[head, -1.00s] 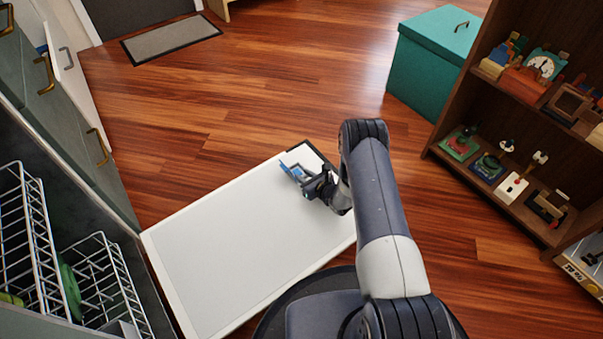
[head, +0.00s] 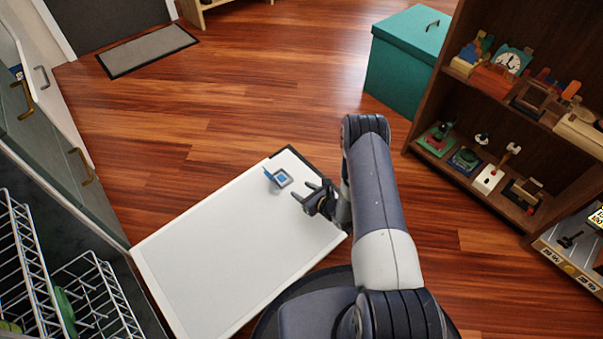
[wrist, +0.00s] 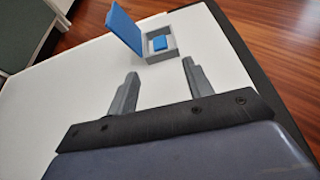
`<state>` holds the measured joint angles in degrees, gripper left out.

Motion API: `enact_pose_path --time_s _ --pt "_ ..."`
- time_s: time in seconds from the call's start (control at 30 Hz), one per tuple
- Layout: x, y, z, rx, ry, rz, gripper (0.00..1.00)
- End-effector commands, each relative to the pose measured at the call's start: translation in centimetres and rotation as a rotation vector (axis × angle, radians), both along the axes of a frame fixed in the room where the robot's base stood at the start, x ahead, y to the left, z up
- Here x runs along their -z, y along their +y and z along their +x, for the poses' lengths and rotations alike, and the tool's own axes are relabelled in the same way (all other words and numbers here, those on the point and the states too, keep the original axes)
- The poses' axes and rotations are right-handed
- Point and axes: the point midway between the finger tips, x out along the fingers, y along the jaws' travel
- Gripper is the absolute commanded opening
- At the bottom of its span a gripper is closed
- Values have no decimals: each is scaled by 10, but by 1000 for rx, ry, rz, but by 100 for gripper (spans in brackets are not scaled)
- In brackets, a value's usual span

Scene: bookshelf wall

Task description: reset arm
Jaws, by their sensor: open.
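My gripper (head: 310,195) is open and empty, just above the white panel and to the right of a small box. In the wrist view its two fingers (wrist: 158,85) stand wide apart, with nothing between them. The small grey box with a raised blue lid (head: 281,179) rests near the far end of the panel. It also shows in the wrist view (wrist: 158,46), just beyond the fingertips and apart from them, with a blue piece inside.
The white panel (head: 225,250) is the lowered door of a dishwasher with wire racks (head: 95,290) at left. A teal chest (head: 400,70) and a wooden bookshelf (head: 440,100) with toys stand at right. Wooden floor (head: 230,90) lies clear beyond, up to a grey mat (head: 148,50).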

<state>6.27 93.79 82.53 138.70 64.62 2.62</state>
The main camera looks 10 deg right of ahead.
Motion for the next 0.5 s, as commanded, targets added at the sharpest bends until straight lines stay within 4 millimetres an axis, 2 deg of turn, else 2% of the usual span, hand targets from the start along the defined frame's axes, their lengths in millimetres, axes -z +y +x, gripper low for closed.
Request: enact_pose_path --time_s 0.5 --pt "23 29 43 0 -1 0 49"
